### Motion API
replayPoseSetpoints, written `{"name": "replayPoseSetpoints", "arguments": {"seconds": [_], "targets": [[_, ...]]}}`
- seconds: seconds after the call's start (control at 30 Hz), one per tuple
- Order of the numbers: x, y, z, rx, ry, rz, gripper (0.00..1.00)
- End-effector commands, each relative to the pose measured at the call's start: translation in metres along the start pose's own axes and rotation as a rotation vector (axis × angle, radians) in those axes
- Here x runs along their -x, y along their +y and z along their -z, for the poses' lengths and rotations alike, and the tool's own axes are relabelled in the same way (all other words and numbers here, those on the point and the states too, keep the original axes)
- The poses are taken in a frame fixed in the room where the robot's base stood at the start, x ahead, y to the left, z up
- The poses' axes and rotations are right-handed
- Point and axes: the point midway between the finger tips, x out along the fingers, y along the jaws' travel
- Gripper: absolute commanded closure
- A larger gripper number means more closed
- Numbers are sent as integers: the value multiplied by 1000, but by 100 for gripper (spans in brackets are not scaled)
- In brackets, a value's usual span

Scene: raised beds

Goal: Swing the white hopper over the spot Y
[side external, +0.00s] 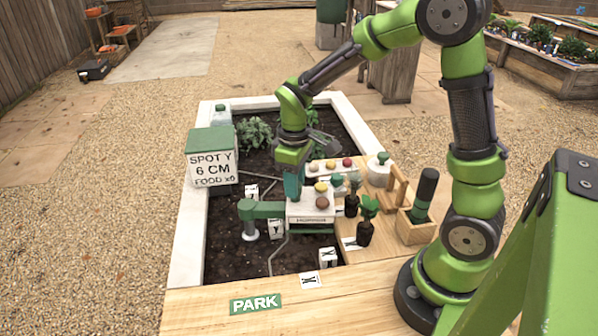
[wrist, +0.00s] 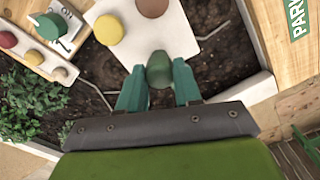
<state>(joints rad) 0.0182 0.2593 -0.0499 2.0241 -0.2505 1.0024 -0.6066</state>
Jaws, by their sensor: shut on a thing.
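The white hopper (side external: 311,209) is a flat-topped box with a lettered front, joined to a green swing arm (side external: 262,209) on a short post. It sits over the right part of the soil bed. A white marker (side external: 276,229) that appears to read Y stands just left of it, near the post. My gripper (side external: 293,188) points down at the hopper's left side. In the wrist view my gripper (wrist: 158,88) is closed around a green knob (wrist: 159,69) at the edge of the white hopper top (wrist: 178,42). The knob is mostly hidden in the side view.
Other markers are an X one (side external: 327,257) and an unclear one (side external: 251,191). A PARK label (side external: 255,303) lies on the front board.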

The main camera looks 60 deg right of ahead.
Motion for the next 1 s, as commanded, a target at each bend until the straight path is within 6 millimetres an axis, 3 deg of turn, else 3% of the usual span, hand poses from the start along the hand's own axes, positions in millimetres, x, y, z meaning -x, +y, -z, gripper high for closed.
{"name": "replayPoseSetpoints", "arguments": {"seconds": [0.87, 0.9, 1.0], "targets": [[0, 19, 8, -1, 0, -1, 77], [0, 19, 8, -1, 0, -1, 63], [0, 19, 8, -1, 0, -1, 48]]}}
